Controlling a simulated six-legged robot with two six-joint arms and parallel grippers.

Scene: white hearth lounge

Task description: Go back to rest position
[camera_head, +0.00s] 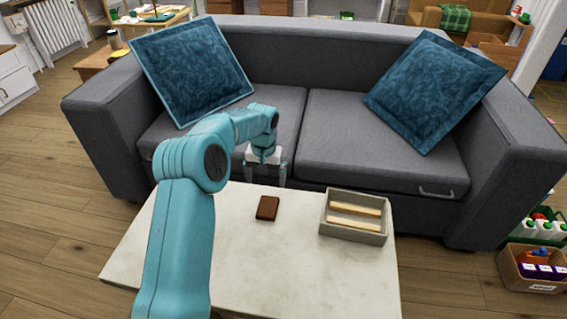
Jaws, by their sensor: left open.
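My left arm comes in from the bottom left and reaches forward over the pale table (300,285). My left gripper (265,179) points down near the table's far edge, in front of the grey sofa. Its fingers are apart and I see nothing between them. My right gripper is not in view.
A small brown block (268,208) lies on the table near the left gripper. A grey tray (352,236) with light wooden bars stands to its right. The grey sofa (380,140), with two blue cushions, stands behind. A cardboard box (532,283) is on the floor at right.

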